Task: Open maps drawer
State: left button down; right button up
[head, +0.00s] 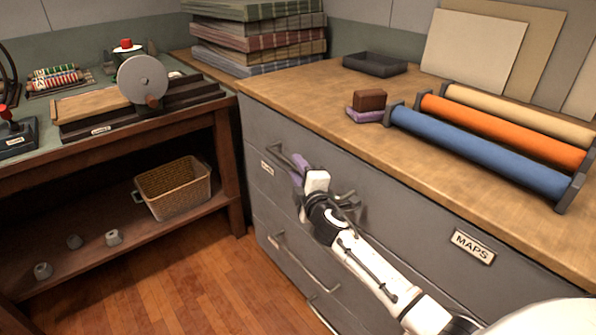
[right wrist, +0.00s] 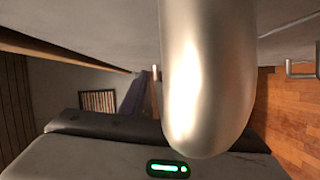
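The grey cabinet's top drawer carries a MAPS label (head: 473,247). The drawer front looks flush with the cabinet, so it appears closed. Its metal bar handle (head: 283,156) shows left of my right gripper and is partly hidden by it. My right gripper (head: 307,176) is at this handle; the head view does not show whether its fingers touch it. In the right wrist view a large shiny metal bar (right wrist: 208,75) fills the middle, very close to the camera. Whether the fingers are closed around the handle is hidden. My left gripper is not in view.
Lower drawers with bar handles (head: 308,262) lie below. On the wooden top (head: 300,95) are paper rolls (head: 480,138), small blocks (head: 369,101) and a dark tray (head: 374,64). A workbench with a wicker basket (head: 174,188) stands left. Wooden floor (head: 200,285) in front is clear.

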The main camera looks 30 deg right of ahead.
grip_shut()
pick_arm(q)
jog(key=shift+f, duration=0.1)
